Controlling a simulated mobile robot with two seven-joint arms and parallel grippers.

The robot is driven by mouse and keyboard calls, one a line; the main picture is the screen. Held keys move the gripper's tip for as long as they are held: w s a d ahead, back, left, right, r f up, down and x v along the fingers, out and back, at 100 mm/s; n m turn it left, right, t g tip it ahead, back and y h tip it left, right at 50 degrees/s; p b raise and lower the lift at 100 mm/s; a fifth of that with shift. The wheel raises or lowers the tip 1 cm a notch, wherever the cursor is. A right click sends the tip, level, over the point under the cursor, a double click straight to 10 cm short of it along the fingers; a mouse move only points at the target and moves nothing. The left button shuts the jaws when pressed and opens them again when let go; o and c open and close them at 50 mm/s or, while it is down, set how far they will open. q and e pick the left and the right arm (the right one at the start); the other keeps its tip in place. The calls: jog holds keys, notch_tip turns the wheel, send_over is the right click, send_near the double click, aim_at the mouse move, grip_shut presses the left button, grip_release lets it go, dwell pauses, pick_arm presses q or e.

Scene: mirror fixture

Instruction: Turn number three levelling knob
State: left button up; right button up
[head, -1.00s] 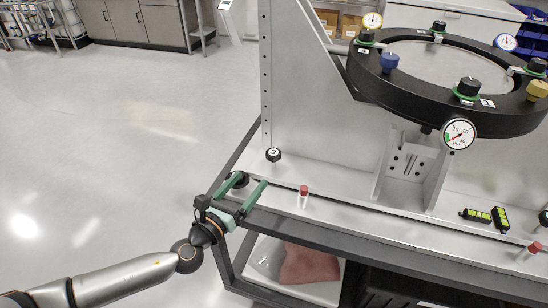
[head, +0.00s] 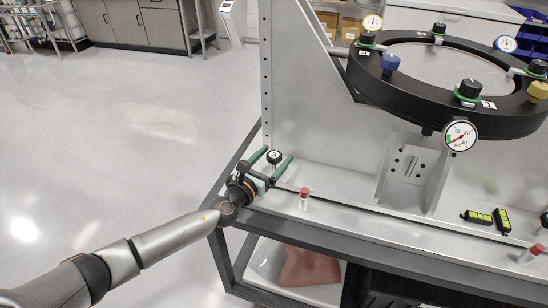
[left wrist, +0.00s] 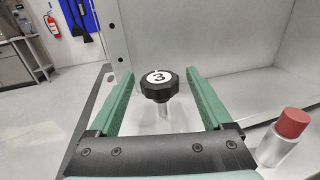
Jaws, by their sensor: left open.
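The levelling knob number three (left wrist: 160,84) is a black knob with a white cap marked "3" on a metal stem; it stands upright near the left corner of the bench top, and also shows in the head view (head: 274,157). My left gripper (head: 274,158) is open, with green fingers on either side of the knob. In the left wrist view the left gripper (left wrist: 158,82) has the knob between its fingers, with a gap on both sides. My right gripper is not in view.
A red-capped small cylinder (head: 304,199) stands right of the gripper; it is close to the right finger in the wrist view (left wrist: 284,138). An upright grey plate (head: 300,90) rises behind the knob. A black ring mount (head: 440,110) with gauges (head: 460,136) overhangs the right side.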

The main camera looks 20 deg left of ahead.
pick_arm(q)
jog(key=shift+w, duration=0.1)
jog(key=shift+c, duration=0.4)
grip_shut()
jog(key=shift+d+r+n+y+p, duration=0.15)
jog(key=shift+n+y+p, duration=0.75)
jog(key=shift+p, duration=0.35)
jog(key=shift+n+t+y+p, duration=0.3)
jog(key=shift+n+y+p, duration=0.3)
jog(key=shift+y, duration=0.6)
jog(key=n+y, duration=0.2)
jog(key=y, duration=0.1)
jog(key=shift+f+y, duration=0.2)
jog(key=shift+y, duration=0.1)
jog(key=shift+n+g+y+b, duration=0.4)
jog(key=shift+n+g+y, duration=0.2)
jog(key=shift+n+y, duration=0.75)
jog(key=shift+r+y, duration=0.1)
jog(key=shift+y, duration=0.45)
jog(key=shift+o, duration=0.4)
grip_release()
